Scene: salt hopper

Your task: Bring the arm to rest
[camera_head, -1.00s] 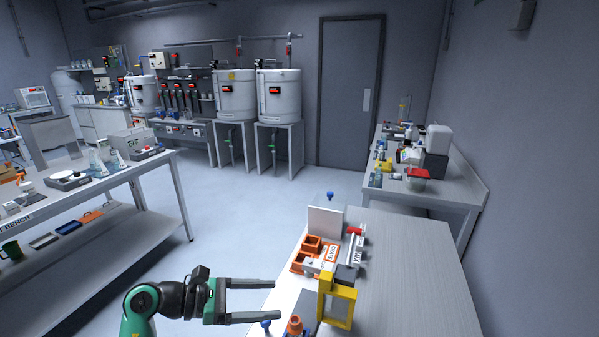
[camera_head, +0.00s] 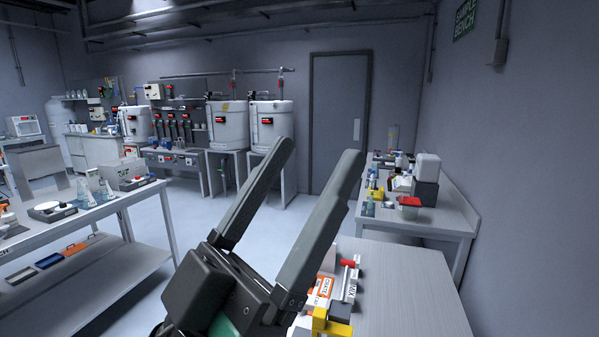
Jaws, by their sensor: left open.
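My left gripper (camera_head: 308,180) is large and close to the camera in the lower middle of the head view. Its two dark grey fingers point up and stand wide apart. Nothing is between them. It is raised in front of the near table (camera_head: 410,285) and hides part of the things on it. My right gripper is not in view.
On the near table, a yellow frame (camera_head: 330,322) and a red-and-white fixture (camera_head: 349,278) show just right of my gripper. A side bench (camera_head: 432,222) stands behind. A shelved bench (camera_head: 100,205) is at left. Open floor (camera_head: 215,210) lies between.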

